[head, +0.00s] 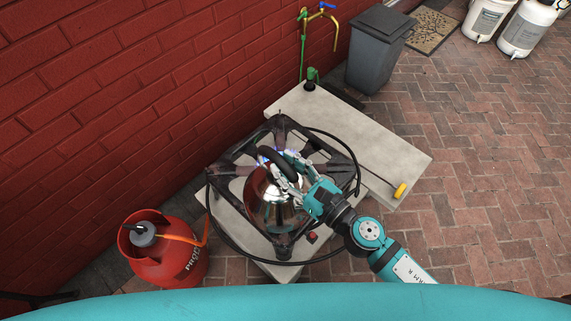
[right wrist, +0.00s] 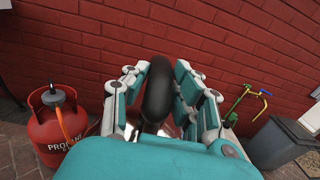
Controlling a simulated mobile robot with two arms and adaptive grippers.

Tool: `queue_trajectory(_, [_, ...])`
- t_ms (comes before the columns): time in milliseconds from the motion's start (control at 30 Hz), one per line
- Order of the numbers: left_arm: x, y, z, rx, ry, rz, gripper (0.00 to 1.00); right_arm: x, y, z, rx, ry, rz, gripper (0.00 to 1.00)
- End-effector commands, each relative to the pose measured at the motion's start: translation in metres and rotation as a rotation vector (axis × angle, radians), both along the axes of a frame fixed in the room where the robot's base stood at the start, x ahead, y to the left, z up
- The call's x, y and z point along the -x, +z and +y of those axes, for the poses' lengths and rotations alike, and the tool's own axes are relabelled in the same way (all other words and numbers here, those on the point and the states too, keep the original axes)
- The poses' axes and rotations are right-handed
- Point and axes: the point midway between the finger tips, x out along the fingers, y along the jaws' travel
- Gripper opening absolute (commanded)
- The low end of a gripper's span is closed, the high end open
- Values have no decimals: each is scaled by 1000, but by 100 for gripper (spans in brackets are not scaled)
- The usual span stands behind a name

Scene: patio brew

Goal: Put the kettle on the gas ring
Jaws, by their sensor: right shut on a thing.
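The kettle (head: 268,205) is shiny metal with a thick black handle. It is at the dark square frame of the gas ring (head: 281,124), over its front left part; I cannot tell whether its base touches the frame. Bluish flame colour shows just behind the kettle. My right gripper (head: 283,172) is shut on the kettle's handle. In the right wrist view the black handle (right wrist: 158,88) stands between the fingers of the gripper (right wrist: 156,95). The kettle's body is mostly hidden there. My left gripper is not in view.
A red propane cylinder (head: 165,262) with an orange hose stands at the left. Pale slabs (head: 375,160) lie under and right of the ring, with a black hose and yellow knob (head: 400,190). A red brick wall (head: 100,90) rises behind. A grey bin (head: 378,50) stands further back.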

Motion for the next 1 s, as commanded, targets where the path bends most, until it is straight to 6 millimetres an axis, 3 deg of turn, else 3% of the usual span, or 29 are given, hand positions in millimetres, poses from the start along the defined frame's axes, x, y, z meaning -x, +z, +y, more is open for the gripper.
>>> queue_trajectory(33, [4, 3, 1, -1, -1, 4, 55, 6, 9, 6, -7, 17, -7, 0])
queue_trajectory(200, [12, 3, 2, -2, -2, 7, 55, 20, 11, 15, -4, 49, -9, 0])
queue_trajectory(333, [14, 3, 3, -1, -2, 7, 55, 11, 11, 16, -2, 55, -12, 0])
queue_trajectory(800, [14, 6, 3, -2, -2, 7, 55, -88, 3, 2, -5, 54, -12, 0])
queue_trajectory(1000, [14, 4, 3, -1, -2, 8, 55, -122, -1, -3, -6, 55, -10, 0])
